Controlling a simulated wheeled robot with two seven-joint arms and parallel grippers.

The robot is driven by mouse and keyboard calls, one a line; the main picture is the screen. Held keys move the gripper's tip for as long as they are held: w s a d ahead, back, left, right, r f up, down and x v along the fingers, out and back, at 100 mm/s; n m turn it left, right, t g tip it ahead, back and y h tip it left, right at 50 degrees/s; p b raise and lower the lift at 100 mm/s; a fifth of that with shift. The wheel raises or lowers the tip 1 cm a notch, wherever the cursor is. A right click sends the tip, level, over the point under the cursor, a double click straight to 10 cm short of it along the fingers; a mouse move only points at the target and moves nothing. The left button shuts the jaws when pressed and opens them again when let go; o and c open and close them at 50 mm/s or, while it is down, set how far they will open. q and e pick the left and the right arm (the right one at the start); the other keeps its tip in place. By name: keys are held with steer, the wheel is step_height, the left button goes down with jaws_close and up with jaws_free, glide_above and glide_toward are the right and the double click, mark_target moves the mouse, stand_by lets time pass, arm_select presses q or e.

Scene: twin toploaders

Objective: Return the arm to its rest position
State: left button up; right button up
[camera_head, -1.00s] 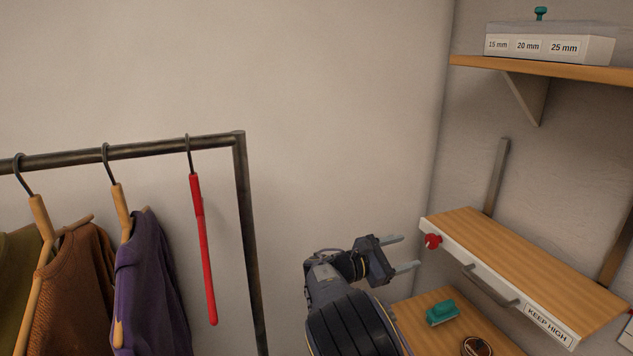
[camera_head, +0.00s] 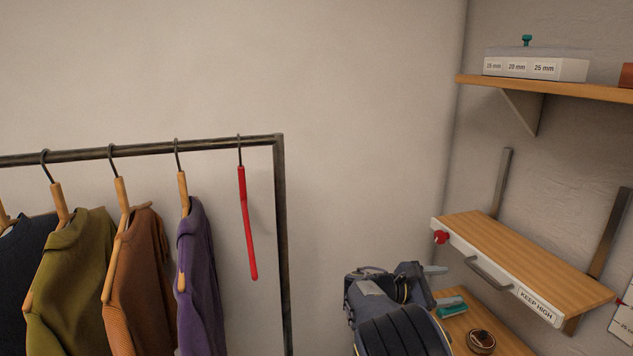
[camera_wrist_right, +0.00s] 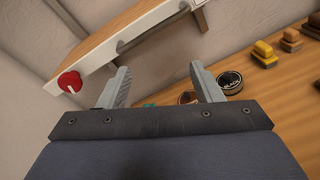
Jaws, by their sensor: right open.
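My right arm comes up from the bottom of the head view. Its gripper (camera_head: 440,286) is beside the lower wooden surface, left of and below the KEEP HIGH shelf. In the right wrist view the two grey fingers (camera_wrist_right: 160,88) are spread apart with nothing between them. My left gripper is not in view.
The KEEP HIGH shelf (camera_head: 525,262) has a red knob (camera_head: 440,237) and a bar handle (camera_head: 488,274). A teal object (camera_head: 451,308) and a round tin (camera_head: 481,341) sit below. A clothes rack (camera_head: 281,230) with a red hanger (camera_head: 247,225) stands left. Bare wall lies between.

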steer(key=s+d+f+m+g+y, duration=0.1)
steer(key=s+d+f+m+y, duration=0.15)
steer(key=s, duration=0.35)
steer(key=s+d+f+m+g+y, duration=0.1)
steer(key=s+d+m+g+y, duration=0.1)
steer(key=s+m+y, duration=0.3)
steer(key=s+d+f+g+y, duration=0.1)
steer(key=s+d+f+y, duration=0.15)
steer(key=s, duration=0.35)
steer(key=s+a+r+m+t+y, duration=0.1)
steer(key=s+a+m+t+y, duration=0.2)
steer(key=s, duration=0.8)
steer(key=s+a+r+m+t+y+b, duration=0.1)
steer(key=s+a+m+t+y, duration=0.2)
steer(key=s+a+m+y, duration=0.3)
steer(key=s+a+m, duration=0.1)
steer(key=s+a, duration=0.4)
steer(key=a, duration=0.1)
steer(key=shift+s+a+y, duration=0.15)
steer(key=shift+s+y, duration=0.05)
steer(key=shift+y, duration=0.2)
